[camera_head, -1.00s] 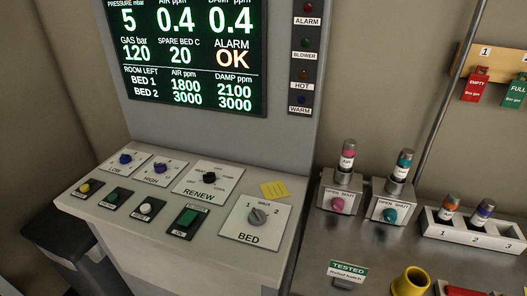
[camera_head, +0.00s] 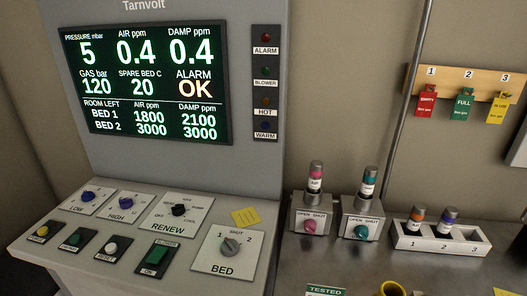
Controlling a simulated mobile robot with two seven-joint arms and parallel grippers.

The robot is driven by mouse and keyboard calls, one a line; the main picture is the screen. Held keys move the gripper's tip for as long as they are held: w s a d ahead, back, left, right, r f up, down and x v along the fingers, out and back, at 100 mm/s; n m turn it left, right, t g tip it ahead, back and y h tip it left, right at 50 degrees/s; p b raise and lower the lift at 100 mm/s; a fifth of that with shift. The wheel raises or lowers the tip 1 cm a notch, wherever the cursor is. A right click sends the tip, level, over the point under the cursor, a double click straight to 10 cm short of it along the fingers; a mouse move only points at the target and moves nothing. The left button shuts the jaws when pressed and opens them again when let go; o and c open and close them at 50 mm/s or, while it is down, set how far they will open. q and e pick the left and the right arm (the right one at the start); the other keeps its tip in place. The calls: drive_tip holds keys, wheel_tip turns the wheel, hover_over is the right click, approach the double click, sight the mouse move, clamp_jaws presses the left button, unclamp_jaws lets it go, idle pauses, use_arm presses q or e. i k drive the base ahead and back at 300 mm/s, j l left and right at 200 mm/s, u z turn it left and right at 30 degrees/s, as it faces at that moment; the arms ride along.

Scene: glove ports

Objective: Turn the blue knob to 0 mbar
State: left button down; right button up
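Two blue knobs sit on the sloped console panel at the left: the LOW knob (camera_head: 88,196) and, to its right, the HIGH knob (camera_head: 125,202). Each is on a white plate; the scale marks around them are too small to read. The screen (camera_head: 145,85) above reads pressure 5 mbar, with ALARM OK. Neither of my grippers is in view.
The console also has a black RENEW knob (camera_head: 178,210), a grey BED knob (camera_head: 230,246), several buttons and a yellow note (camera_head: 245,217). At right are pink (camera_head: 310,227) and teal (camera_head: 361,232) knobs, a white rack (camera_head: 470,244) and hanging tags (camera_head: 462,103).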

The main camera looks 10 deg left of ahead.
sight(88, 197)
drive_tip(key=k+j+u, duration=0.15)
drive_tip(key=u, duration=1.2)
drive_tip(key=k, duration=0.45)
drive_tip(key=i+j, duration=0.15)
drive_tip(key=j, duration=0.2)
drive_tip(key=i+j, duration=0.1)
drive_tip(key=j, duration=0.3)
drive_tip(key=u, duration=0.05)
